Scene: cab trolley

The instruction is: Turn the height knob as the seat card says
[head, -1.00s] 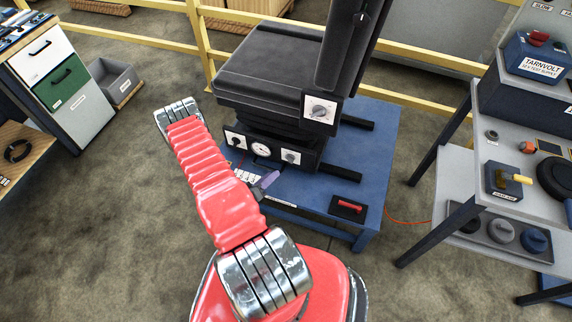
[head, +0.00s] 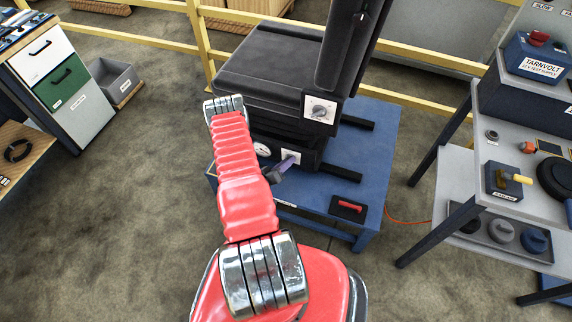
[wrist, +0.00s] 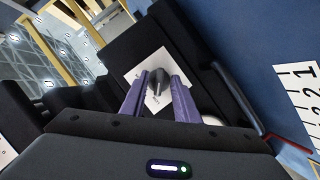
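The black seat (head: 270,70) stands on a blue bench. A dark knob (wrist: 157,80) on a white plate (wrist: 141,72) is on the seat's base; the plate also shows in the head view (head: 293,155). The plate's lettering is too small to read, so I cannot tell whether this is the height knob. My gripper (wrist: 158,84) has its purple fingers apart, one on each side of the knob in the picture; I cannot tell whether they touch it. Another knob (head: 320,111) is on a white plate higher on the seat's side. I cannot pick out a readable seat card.
A round gauge (head: 262,149) shows beside my arm on the seat base. A red-handled part (head: 349,206) lies on the blue bench (head: 375,150). A white strip with numbers (wrist: 302,95) is at the right in the wrist view. A grey equipment table (head: 455,212) stands at right.

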